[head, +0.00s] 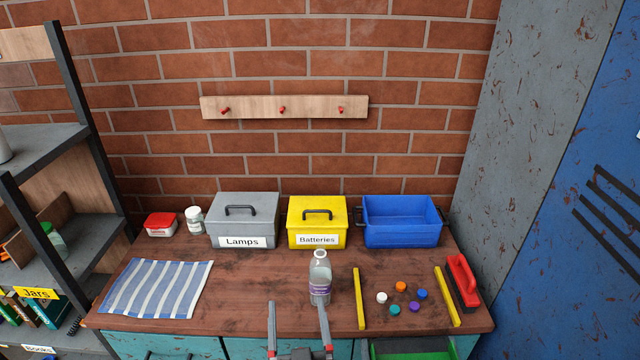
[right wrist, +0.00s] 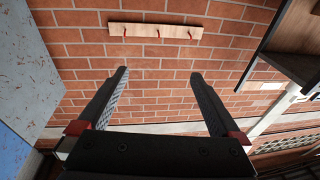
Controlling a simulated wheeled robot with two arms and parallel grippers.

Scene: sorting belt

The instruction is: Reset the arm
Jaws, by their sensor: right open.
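My right gripper (head: 297,304) comes in at the bottom middle of the head view, in front of the workbench (head: 235,300). Its two fingers point up in the picture and are wide apart, with nothing between them. In the right wrist view the same gripper (right wrist: 160,72) is open and empty, facing the brick wall. A clear bottle with a purple label (head: 320,270) stands upright on the bench. The right finger overlaps its lower part in the head view; I cannot tell whether they touch. My left gripper is not in view.
A grey Lamps box (head: 243,211), a yellow Batteries box (head: 316,208) and a blue bin (head: 401,236) line the bench's back. Several coloured caps (head: 401,287) lie between yellow strips (head: 360,298). A striped cloth (head: 157,288) lies left, a red-handled brush (head: 462,280) right. Shelves (head: 75,225) stand left.

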